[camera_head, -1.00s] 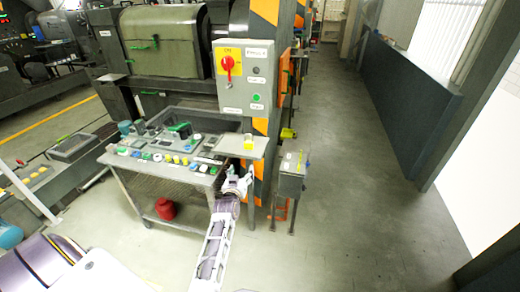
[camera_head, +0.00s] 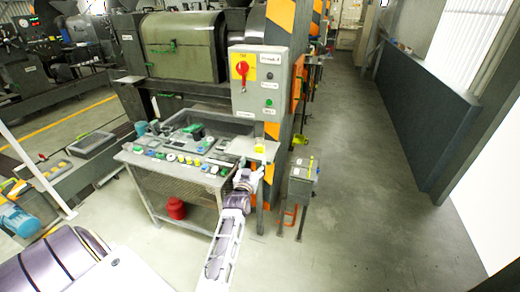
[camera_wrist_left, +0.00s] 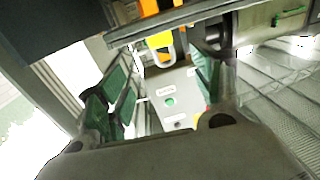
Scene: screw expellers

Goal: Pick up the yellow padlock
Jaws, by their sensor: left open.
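The yellow padlock (camera_head: 261,143) sits on a small grey shelf (camera_head: 268,154) below the control box in the head view. In the left wrist view the padlock (camera_wrist_left: 160,40) shows as a yellow body with a shackle, ahead of the fingers and near the top centre. My left gripper (camera_head: 249,174) is just below and in front of the shelf, apart from the padlock. In the wrist view the left gripper (camera_wrist_left: 160,85) is open, its green-padded fingers wide apart with nothing held. My right gripper is not in view.
A grey control box (camera_head: 256,85) with a red switch rises behind the shelf. A bench (camera_head: 180,176) crowded with small coloured parts adjoins it on the left. A grey box on legs (camera_head: 303,180) stands to the right. The floor farther right is clear.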

